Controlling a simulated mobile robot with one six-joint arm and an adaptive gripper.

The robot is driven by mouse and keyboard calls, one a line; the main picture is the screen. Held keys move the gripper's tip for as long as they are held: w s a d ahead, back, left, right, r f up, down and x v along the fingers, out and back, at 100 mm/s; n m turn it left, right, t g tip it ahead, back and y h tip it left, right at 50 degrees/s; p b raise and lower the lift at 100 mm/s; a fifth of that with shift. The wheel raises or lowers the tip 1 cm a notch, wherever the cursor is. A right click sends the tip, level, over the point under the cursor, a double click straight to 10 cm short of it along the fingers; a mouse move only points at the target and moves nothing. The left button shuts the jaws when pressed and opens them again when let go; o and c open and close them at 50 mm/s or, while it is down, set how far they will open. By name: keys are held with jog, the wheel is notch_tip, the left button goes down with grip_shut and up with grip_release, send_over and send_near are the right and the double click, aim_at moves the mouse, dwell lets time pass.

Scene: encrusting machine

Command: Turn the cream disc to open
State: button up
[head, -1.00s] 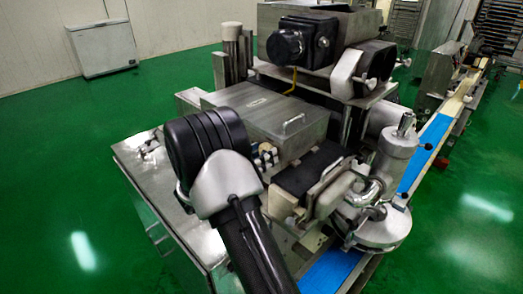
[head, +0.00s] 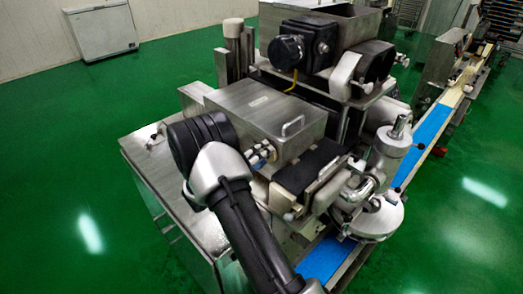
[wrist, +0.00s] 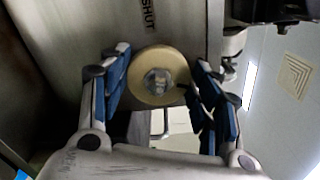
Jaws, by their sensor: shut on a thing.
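The cream disc (wrist: 141,88) is round with a bright metal centre, and it sits against a grey metal face in the wrist view. The word SHUT (wrist: 147,15) is printed on that face above the disc. My gripper (wrist: 160,78) has one blue-padded finger at each side of the disc and is shut on its rim. The lower ends of the fingers frame a gap below the disc. In the head view my gripper (head: 263,152) is a small, partly hidden cluster beside the grey box; the disc cannot be made out clearly there.
A grey metal box with a handle (head: 292,126) lies just behind my gripper. A black-topped unit (head: 305,167) and a steel cylinder (head: 388,155) stand to the right. A blue conveyor belt (head: 430,128) runs along the right side.

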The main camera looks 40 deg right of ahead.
jog(key=shift+f+n+p, duration=0.15)
jog(key=shift+n+p, duration=0.75)
jog(key=shift+n, duration=1.2)
jog(key=o, duration=1)
jog(key=a, duration=0.8)
jog(key=s+a, duration=0.1)
jog(key=a, duration=0.3)
